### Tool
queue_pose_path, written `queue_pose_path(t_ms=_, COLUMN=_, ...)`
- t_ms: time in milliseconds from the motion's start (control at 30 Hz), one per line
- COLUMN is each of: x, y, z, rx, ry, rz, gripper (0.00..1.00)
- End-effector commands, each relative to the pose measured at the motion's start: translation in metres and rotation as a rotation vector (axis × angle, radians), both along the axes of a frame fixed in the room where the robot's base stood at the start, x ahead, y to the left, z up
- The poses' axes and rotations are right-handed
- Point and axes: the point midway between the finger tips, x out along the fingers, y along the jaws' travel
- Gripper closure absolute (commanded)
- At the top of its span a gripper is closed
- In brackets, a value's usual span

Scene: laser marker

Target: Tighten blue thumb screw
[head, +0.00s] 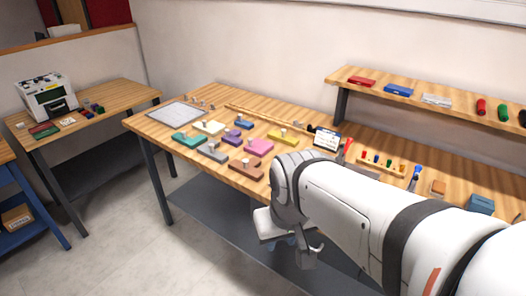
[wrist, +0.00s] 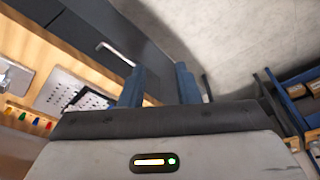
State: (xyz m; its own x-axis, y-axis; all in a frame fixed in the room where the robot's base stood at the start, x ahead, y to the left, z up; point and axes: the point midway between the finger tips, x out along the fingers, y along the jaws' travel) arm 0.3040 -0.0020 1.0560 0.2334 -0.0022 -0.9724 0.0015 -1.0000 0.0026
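My gripper (wrist: 159,80) shows in the wrist view as two blue fingers set well apart, with nothing between them. In the head view my gripper (head: 283,243) hangs in front of the workbench's front edge, pointing down over the floor side. I cannot pick out the blue thumb screw for certain. Several coloured blocks with small grey knobs stand on the workbench (head: 215,100), among them a blue block (head: 243,124), a purple block (head: 232,137) and a brown block (head: 246,170). My gripper is apart from all of them.
A white machine (head: 46,97) stands on the left table. A wooden rack (head: 382,164) holds small coloured pieces behind my arm. A raised shelf (head: 450,91) carries coloured items. A flat pale plate (head: 177,114) lies at the bench's left. Open floor (head: 140,250) lies at front left.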

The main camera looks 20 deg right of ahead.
Motion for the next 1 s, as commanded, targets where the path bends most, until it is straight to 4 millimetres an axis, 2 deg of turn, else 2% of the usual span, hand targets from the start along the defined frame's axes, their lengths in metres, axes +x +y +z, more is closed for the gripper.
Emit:
queue_pose_path(t_ms=167, x=0.006, y=-0.002, z=0.004, rx=-0.004, ry=0.004, rz=0.011, gripper=0.71)
queue_pose_path(t_ms=267, x=0.024, y=-0.012, z=0.011, rx=-0.016, ry=0.021, rz=0.039, gripper=0.71)
queue_pose_path(t_ms=367, x=0.055, y=-0.025, z=0.020, rx=-0.034, ry=0.050, rz=0.101, gripper=0.71)
queue_pose_path(t_ms=567, x=0.133, y=-0.061, z=0.026, rx=-0.067, ry=0.117, rz=0.276, gripper=0.71)
queue_pose_path(t_ms=700, x=0.184, y=-0.093, z=0.017, rx=-0.078, ry=0.160, rz=0.401, gripper=0.71)
queue_pose_path(t_ms=800, x=0.214, y=-0.118, z=0.004, rx=-0.080, ry=0.187, rz=0.484, gripper=0.71)
queue_pose_path(t_ms=1000, x=0.253, y=-0.154, z=-0.021, rx=-0.077, ry=0.218, rz=0.605, gripper=0.71)
